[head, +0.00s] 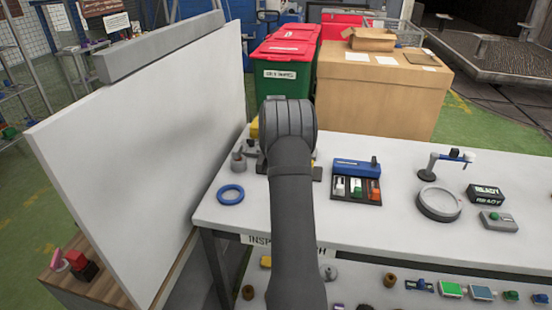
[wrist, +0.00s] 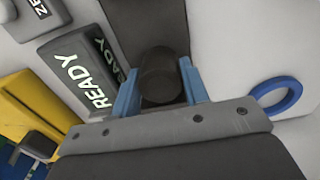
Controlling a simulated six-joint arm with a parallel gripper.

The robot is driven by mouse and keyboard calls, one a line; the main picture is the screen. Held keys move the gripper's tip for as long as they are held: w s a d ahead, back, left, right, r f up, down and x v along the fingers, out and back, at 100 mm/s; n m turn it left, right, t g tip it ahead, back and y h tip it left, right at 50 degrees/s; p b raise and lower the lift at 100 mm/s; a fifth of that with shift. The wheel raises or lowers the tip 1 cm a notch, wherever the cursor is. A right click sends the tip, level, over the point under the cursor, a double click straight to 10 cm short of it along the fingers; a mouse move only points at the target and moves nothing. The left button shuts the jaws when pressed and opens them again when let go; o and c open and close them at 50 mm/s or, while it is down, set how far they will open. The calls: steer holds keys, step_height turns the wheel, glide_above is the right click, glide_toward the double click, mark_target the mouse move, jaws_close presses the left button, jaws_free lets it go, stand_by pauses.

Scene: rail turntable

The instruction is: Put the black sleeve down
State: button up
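The black sleeve (wrist: 161,78) is a short dark cylinder in the wrist view, between the two blue fingers of my gripper (wrist: 160,90). The fingers look closed against its sides. A dark grey surface (wrist: 145,22) lies behind the sleeve; I cannot tell whether the sleeve touches it. In the head view my arm hides the gripper and the sleeve.
A blue ring (head: 230,195) lies at the left of the white bench (head: 330,227), near a grey part (head: 238,162). A blue-topped rack (head: 356,167) stands right of my arm. Farther right are a round grey dish (head: 438,204) and a READY sign (head: 486,192).

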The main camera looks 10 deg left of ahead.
steer(key=o, duration=0.3)
step_height(320, 180, up, 12)
steer(key=shift+r, duration=0.2)
stand_by(0.3)
steer(key=shift+f, duration=0.1)
step_height(320, 180, down, 12)
steer(key=shift+r, duration=2)
